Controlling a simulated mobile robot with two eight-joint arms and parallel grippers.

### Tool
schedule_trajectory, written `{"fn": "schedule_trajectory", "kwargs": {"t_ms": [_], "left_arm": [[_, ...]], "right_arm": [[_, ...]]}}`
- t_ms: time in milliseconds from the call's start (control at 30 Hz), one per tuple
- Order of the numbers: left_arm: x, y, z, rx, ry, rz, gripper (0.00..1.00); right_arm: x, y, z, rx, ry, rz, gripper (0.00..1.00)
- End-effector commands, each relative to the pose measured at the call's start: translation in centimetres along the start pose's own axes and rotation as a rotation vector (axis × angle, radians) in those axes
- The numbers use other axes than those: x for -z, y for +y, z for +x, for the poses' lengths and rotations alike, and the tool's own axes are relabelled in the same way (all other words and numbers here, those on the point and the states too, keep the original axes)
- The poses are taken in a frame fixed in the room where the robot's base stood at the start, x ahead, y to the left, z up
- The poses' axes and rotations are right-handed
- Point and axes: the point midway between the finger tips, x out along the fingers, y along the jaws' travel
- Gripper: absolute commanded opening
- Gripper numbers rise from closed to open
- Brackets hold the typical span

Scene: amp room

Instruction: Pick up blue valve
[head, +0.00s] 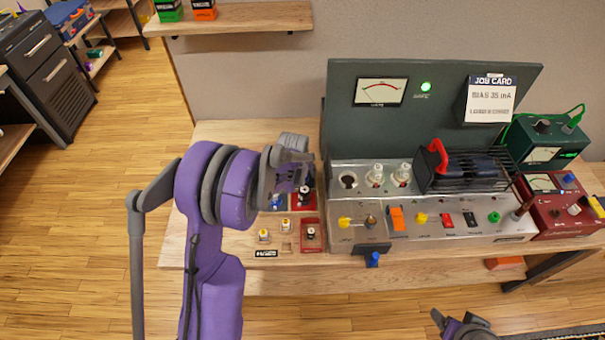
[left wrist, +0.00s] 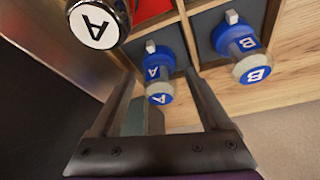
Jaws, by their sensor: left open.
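In the left wrist view a blue valve marked A (left wrist: 159,70) sits in a grey compartment, and a blue valve marked B (left wrist: 240,48) sits in the compartment to its right. In the head view one blue valve (head: 277,201) shows beside my left gripper; its letter is too small to read. My left gripper (head: 300,178) is open above the sorting tray. In the left wrist view its two fingers straddle valve A in the picture; whether they reach around it I cannot tell. My right gripper (head: 456,322) is partly cut off at the bottom edge.
A black-and-white valve marked A (left wrist: 95,20) is close left of the fingers in the wrist view. The metal amplifier chassis (head: 450,235) stands right of the tray (head: 309,222). White-topped valves stand nearby. The bench (head: 210,235) is bare at the left.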

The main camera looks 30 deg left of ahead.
Motion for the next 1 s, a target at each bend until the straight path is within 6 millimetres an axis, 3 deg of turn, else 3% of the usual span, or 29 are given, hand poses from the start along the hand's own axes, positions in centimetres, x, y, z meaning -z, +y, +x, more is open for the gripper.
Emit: {"fn": "schedule_trajectory", "kwargs": {"t_ms": [67,533,833,1000], "left_arm": [[0.0,0.0,0.0,0.000,0.000,0.000,0.80],[0.0,0.0,0.0,0.000,0.000,0.000,0.00],[0.1,0.0,-0.4,0.000,0.000,0.000,0.00],[1.1,0.0,-2.8,0.000,0.001,0.000,0.00]], "right_arm": [[0.0,0.0,0.0,0.000,0.000,0.000,0.74],[0.0,0.0,0.0,0.000,0.000,0.000,0.74],[0.0,0.0,0.0,0.000,0.000,0.000,0.74],[0.1,0.0,-0.1,0.000,0.001,0.000,0.74]]}}
